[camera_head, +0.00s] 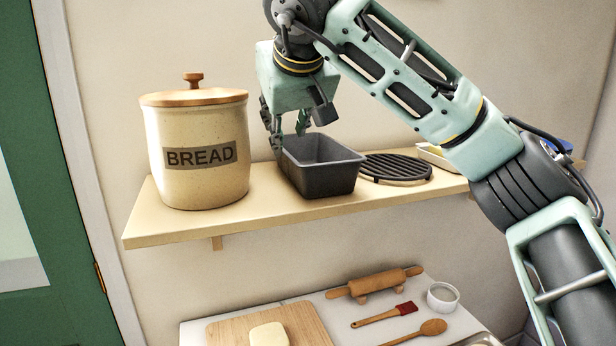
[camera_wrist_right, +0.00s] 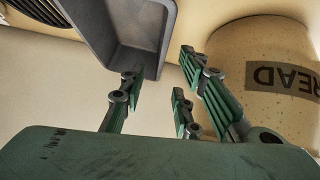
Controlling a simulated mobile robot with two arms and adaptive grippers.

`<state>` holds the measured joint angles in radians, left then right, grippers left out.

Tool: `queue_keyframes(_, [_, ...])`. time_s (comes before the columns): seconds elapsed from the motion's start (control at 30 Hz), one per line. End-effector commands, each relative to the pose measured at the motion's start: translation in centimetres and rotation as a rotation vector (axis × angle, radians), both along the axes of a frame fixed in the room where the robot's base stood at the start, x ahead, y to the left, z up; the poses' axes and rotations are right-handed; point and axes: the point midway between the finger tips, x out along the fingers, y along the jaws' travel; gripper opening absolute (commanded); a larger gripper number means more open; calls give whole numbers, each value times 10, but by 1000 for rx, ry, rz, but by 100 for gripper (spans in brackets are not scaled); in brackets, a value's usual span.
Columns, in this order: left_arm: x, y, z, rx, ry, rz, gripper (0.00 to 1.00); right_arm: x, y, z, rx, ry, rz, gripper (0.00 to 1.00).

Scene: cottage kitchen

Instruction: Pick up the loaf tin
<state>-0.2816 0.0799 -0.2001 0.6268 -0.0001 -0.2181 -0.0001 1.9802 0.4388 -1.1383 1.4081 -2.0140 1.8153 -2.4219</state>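The loaf tin (camera_head: 330,178) is a dark grey, empty, open-topped box upright on the wooden shelf, right of the bread crock. Its inside and rim show at the top of the right wrist view (camera_wrist_right: 95,28). My right gripper (camera_head: 288,140) points down at the tin's back left corner. Its fingers are spread: one side is outside the tin's left wall, the other over the opening. In the wrist view the fingers (camera_wrist_right: 158,88) are apart with nothing clamped between them. I cannot tell whether any finger touches the rim. My left gripper is not in view.
The bread crock (camera_head: 195,165) with a wooden lid stands close left of the gripper. A black round trivet (camera_head: 397,168) lies right of the tin. The shelf (camera_head: 215,222) has a bare front strip. A rolling pin (camera_head: 374,284) and utensils lie on the counter below.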

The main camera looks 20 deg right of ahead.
Motion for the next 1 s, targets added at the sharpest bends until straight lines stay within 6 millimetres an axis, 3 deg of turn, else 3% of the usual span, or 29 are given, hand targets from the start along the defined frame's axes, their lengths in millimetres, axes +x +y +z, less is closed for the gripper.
queue_keyframes(0.47, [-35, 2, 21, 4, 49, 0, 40, 41, -2, -41, 1, 7, 0, 30])
queue_keyframes(0.63, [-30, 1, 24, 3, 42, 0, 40, 53, -3, -54, 1, 3, 1, 30])
queue_keyframes(0.87, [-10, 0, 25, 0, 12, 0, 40, 54, -3, -56, 1, 1, 1, 30])
queue_keyframes(1.0, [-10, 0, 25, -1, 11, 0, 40, 54, -3, -56, 1, 1, 1, 18])
